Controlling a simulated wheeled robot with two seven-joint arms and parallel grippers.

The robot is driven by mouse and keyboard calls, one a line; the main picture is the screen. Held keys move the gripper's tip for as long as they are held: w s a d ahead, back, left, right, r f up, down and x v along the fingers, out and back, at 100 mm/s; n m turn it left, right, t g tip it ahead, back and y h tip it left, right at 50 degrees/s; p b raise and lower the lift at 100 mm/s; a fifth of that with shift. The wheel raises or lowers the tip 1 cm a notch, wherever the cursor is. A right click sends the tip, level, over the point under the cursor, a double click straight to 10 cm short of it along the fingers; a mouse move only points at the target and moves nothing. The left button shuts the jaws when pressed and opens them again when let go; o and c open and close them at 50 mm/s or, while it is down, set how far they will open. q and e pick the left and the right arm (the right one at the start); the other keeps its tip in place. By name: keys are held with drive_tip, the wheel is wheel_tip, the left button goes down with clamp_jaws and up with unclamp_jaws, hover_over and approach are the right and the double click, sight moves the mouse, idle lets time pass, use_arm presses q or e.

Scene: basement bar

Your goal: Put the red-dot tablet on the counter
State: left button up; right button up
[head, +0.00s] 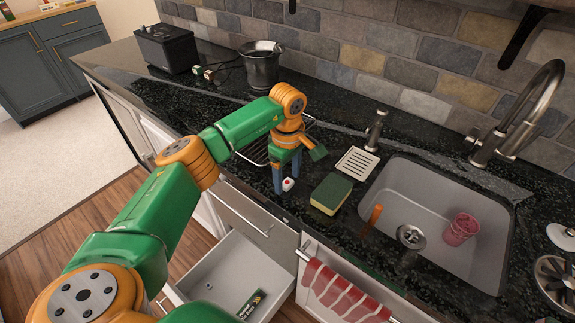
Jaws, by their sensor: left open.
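The red-dot tablet (288,184) is a small white block with a red dot. It appears to rest on the dark stone counter (330,248) near its front edge, left of the sponge. My left gripper (287,174) points down over it with its blue fingers apart. The tablet shows at the fingertips, and I cannot tell if they touch it.
A green-and-yellow sponge (331,194) and a white slotted dish (357,163) lie nearby. The sink (400,205) holds a pink cup (461,229). A metal bucket (261,68) stands behind.

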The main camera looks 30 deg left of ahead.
sight(287, 183)
use_arm(q)
wheel_tip(287, 183, up, 12)
drive_tip(key=b, duration=0.1)
drive_tip(key=shift+f, duration=0.2)
